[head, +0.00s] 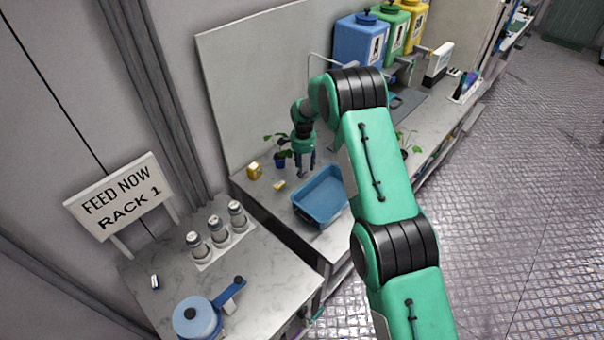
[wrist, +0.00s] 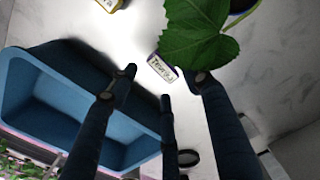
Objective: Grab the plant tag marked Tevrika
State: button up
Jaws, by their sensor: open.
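In the wrist view a small pale tag with dark lettering reading Tevrika (wrist: 162,68) and a purple edge lies on the bench, just beyond my fingertips. A green leaf (wrist: 198,35) hangs close by its upper right side. My gripper (wrist: 163,85) is open and empty, its dark fingers spread below and to either side of the tag, apart from it. In the head view my gripper (head: 305,172) points down over the bench, beside the potted plant (head: 281,160) and behind the blue tray. I cannot make out the tag for sure in the head view.
The blue tray (head: 312,217) stands close to my gripper and fills the left of the wrist view (wrist: 40,110). A yellow box (head: 254,170) and a small tan piece (head: 279,185) lie left of my gripper. Blue, green and yellow dispensers (head: 360,42) stand farther back.

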jog(key=shift+f, duration=1.1)
jog(key=c, duration=0.9)
